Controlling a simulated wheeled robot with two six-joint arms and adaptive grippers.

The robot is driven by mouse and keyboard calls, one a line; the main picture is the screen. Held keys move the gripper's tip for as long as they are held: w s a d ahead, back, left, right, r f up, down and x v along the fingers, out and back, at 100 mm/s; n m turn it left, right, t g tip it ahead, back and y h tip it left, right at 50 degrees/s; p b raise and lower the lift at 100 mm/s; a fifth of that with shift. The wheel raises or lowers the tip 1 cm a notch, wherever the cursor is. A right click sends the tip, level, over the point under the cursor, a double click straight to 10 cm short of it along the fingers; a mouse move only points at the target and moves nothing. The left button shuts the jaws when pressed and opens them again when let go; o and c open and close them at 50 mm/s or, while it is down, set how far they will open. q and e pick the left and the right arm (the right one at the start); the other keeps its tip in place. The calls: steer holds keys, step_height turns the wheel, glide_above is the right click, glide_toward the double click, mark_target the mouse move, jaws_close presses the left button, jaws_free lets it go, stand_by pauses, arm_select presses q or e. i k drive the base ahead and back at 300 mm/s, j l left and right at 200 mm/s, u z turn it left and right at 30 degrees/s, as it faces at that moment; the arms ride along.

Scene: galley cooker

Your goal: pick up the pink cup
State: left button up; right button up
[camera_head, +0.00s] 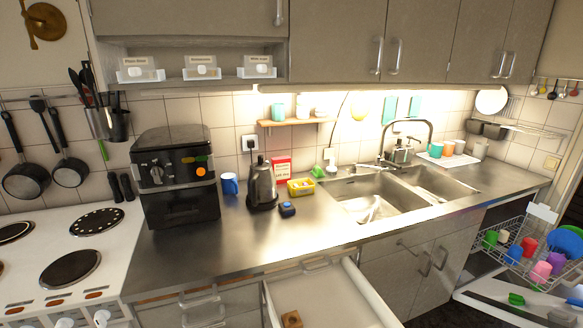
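The pink cup (541,271) is in the lower right of the head view, in the wire rack of the open dishwasher. It is small in the picture, and whether it stands upright or tilted is hard to tell. A purple item (556,261) is close beside it on the right, and a red cup (529,247) is behind it to the left. Neither my left nor my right gripper shows in this view.
The wire rack (490,262) also holds green and blue dishes. An open drawer (335,298) juts out at bottom centre. The steel counter (260,235) carries an air fryer (178,175) and a kettle (262,184). Orange and teal cups stand beyond the sink (365,195).

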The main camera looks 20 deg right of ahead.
mark_target(543, 268)
steer(key=l+u, duration=0.1)
steer(key=l, duration=0.45)
steer(key=l+u, duration=0.1)
steer(key=l, duration=0.5)
steer(key=k+l+u, duration=0.1)
steer(key=l, duration=0.45)
steer(key=l+u, duration=0.1)
steer(key=l, duration=0.45)
steer(key=k+l+u, duration=0.1)
steer(key=l, duration=0.45)
steer(key=k+l+u, duration=0.1)
steer(key=l, duration=0.4)
steer(key=l+u, duration=0.4)
steer(key=l, duration=0.15)
steer(key=k+l+u, duration=0.1)
steer(key=l+u, duration=0.25)
steer(key=l, duration=0.2)
steer(key=l+z, duration=0.1)
steer(key=z, duration=0.35)
steer(key=i+z, duration=0.1)
steer(key=z, duration=0.35)
steer(key=i+l+z, duration=0.1)
steer(key=z, duration=0.4)
steer(key=l+z, duration=0.1)
steer(key=z, duration=0.35)
steer(key=i+z, duration=0.15)
steer(key=z, duration=0.75)
steer(key=i+j+z, duration=0.15)
steer(key=z, duration=0.3)
